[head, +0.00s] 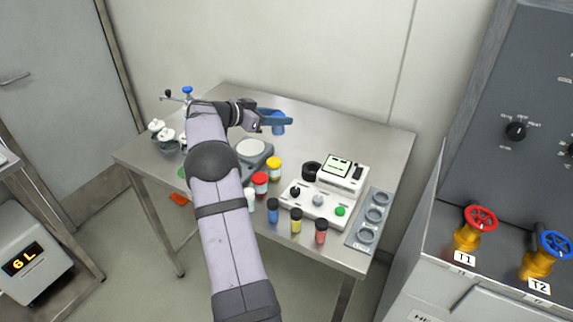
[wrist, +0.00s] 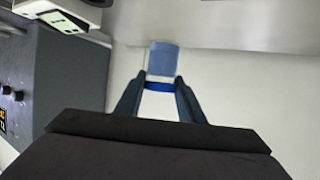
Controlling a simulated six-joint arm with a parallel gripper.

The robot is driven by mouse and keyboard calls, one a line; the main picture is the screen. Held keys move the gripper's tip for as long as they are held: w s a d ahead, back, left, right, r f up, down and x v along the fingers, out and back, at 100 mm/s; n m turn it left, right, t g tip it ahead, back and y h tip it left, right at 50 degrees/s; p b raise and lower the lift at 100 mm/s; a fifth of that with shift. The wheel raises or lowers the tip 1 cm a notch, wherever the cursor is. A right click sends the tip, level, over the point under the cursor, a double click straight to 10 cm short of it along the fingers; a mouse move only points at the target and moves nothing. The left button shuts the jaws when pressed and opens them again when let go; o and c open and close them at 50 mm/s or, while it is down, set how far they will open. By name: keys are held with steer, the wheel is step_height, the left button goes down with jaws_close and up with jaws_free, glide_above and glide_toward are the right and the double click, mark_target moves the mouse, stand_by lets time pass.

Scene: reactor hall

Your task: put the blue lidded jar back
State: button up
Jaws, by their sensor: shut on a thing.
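The blue lidded jar (head: 279,128) is held in my gripper (head: 276,120) over the back part of the steel table. In the wrist view the jar's clear bluish body (wrist: 163,59) shows beyond the fingertips, with its darker blue lid band (wrist: 159,87) between the two fingers. My gripper (wrist: 160,86) is shut on the jar at the lid. A grey holder with three round rings (head: 357,246) lies at the table's right edge, and its rings look empty. A yellow-lidded jar (head: 274,163) and a red-lidded jar (head: 260,180) stand nearer the table's middle.
A white console (head: 317,208) and several small capped vials (head: 296,220) stand front right. A round-plated scale (head: 251,149) is beside my arm. White-topped items (head: 157,126) and a blue-knobbed stand (head: 187,92) are at left. The table's back right (head: 350,130) is bare.

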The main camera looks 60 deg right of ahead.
steer(key=shift+m+g, duration=0.5)
steer(key=shift+g, duration=0.1)
steer(key=shift+s+d+f+p, duration=0.15)
steer(key=shift+s+f+p, duration=0.25)
steer(key=shift+f, duration=1.45)
steer(key=shift+s+d+f+p, duration=0.2)
steer(key=shift+s+f, duration=0.25)
steer(key=shift+f, duration=1.4)
steer(key=shift+s+d+f+p, duration=0.1)
steer(key=shift+s+f+p, duration=0.3)
steer(key=shift+f, duration=1.45)
steer(key=shift+f, duration=0.15)
steer(key=o, duration=1.2)
steer(key=shift+a+y, duration=0.1)
steer(key=shift+y, duration=0.2)
steer(key=b+v, duration=0.2)
steer(key=v, duration=1)
steer(key=shift+s+b, duration=0.1)
steer(key=shift+b, duration=0.3)
